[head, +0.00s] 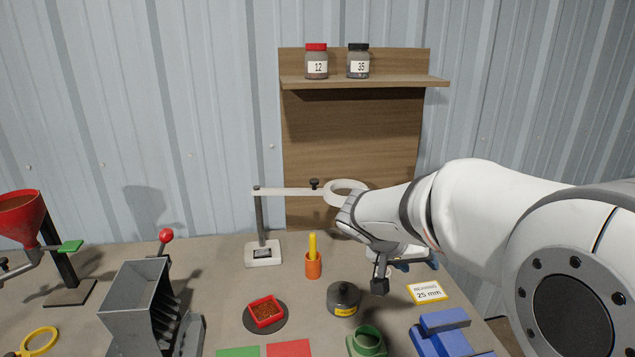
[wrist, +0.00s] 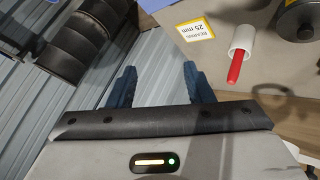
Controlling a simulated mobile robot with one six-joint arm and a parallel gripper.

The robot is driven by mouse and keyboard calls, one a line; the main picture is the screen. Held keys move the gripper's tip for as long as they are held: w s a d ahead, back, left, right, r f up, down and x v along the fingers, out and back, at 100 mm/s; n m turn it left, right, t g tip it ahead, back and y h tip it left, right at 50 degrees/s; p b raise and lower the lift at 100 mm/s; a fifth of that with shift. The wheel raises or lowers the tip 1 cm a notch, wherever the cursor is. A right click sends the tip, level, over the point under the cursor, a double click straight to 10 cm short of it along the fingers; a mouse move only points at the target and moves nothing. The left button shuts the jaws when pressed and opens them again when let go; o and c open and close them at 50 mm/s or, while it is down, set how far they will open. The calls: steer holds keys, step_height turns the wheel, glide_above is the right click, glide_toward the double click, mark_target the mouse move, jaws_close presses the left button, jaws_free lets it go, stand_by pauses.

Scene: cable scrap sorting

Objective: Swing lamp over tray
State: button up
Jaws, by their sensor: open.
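The lamp is a white ring (head: 345,187) on a pale horizontal arm with a dark knob, carried by a grey post on a white base (head: 263,253) at the back of the bench. The ring points right and hangs behind and to the right of the red tray. The red tray (head: 266,322) holds brown granules and sits on a dark round disc. My gripper (head: 418,265) is right of the lamp, partly hidden by my own wrist, which overlaps the ring's lower right side. In the wrist view, its blue fingers (wrist: 160,88) are apart with nothing between them.
A pencil-like yellow stick in an orange cup (head: 313,264) stands near the lamp base. A dark lidded pot (head: 343,299), a "25 mm" card (head: 427,292) and blue blocks (head: 443,332) lie right. A grey chute (head: 140,300) stands left. A shelf (head: 365,83) holds two jars.

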steer(key=w+a+r+t+h, duration=0.1)
steer(key=w+a+t+h, duration=0.15)
steer(key=w, duration=0.55)
steer(key=t+y+p, duration=0.3)
steer(key=t+y, duration=0.1)
steer(key=t, duration=0.6)
glide_toward(312, 183)
steer(key=w, duration=0.2)
steer(key=shift+h, duration=0.25)
steer(key=p+x, duration=0.1)
steer(key=x, duration=0.2)
steer(key=p+x, duration=0.1)
steer(key=x, duration=0.2)
steer(key=shift+w+d+p, duration=0.2)
steer(key=shift+d+p, duration=0.15)
steer(key=shift+p, duration=0.05)
steer(key=shift+w+d+f, duration=0.15)
steer(key=shift+w, duration=0.2)
steer(key=shift+c, duration=0.4)
jaws_close()
